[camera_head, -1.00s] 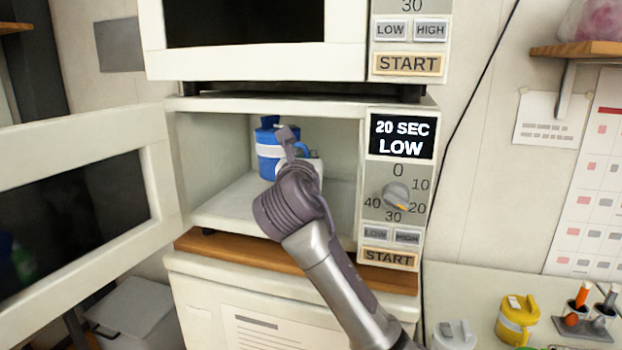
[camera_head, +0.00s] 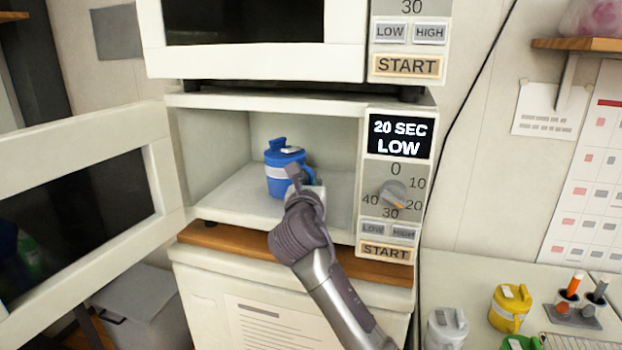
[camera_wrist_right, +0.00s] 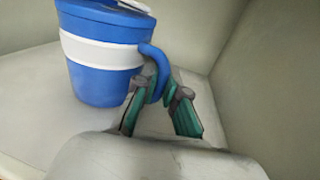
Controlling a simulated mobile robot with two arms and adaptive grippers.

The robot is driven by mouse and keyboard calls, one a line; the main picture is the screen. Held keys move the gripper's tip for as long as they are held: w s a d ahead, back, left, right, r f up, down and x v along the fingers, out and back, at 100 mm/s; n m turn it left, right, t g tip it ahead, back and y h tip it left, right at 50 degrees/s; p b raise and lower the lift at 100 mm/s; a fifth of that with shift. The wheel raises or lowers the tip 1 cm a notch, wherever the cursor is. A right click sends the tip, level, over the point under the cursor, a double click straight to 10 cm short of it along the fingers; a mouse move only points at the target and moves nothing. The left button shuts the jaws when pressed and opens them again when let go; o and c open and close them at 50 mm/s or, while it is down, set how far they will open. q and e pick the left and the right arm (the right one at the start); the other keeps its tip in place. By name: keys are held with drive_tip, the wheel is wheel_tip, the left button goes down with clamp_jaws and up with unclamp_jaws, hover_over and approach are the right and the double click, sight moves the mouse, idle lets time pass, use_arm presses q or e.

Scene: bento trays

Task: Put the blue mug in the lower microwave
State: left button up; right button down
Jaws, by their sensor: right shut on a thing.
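The blue mug (camera_head: 282,172), with a white band and a lid, is upright inside the lower microwave (camera_head: 264,103), whose door stands open to the left. The mug appears to be on or very near the microwave floor. My right gripper (camera_head: 303,178) reaches in through the opening. In the right wrist view the mug (camera_wrist_right: 98,78) is at the left, and my right gripper (camera_wrist_right: 165,95) is shut on its blue handle. My left gripper is in neither view.
The open microwave door (camera_head: 160,140) fills the left side. An upper microwave (camera_head: 250,62) sits directly above. The lower display reads 20 SEC LOW. A yellow mug (camera_head: 508,310) and a grey mug (camera_head: 446,328) stand on the counter at right. The microwave's interior around the mug is clear.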

drive_tip(key=c, duration=1.5)
unclamp_jaws()
drive_tip(key=shift+f, duration=0.1)
drive_tip(key=shift+c, duration=0.2)
drive_tip(key=o, duration=0.3)
drive_tip(key=shift+s, duration=0.1)
drive_tip(key=shift+s, duration=0.15)
drive_tip(key=s+a+b, duration=0.1)
drive_tip(key=s+b, duration=0.1)
drive_tip(key=s, duration=0.9)
drive_tip(key=shift+s+a+r+b, duration=0.2)
drive_tip(key=shift+s+a+b, duration=0.1)
drive_tip(key=shift+b, duration=0.1)
drive_tip(key=shift+f, duration=0.1)
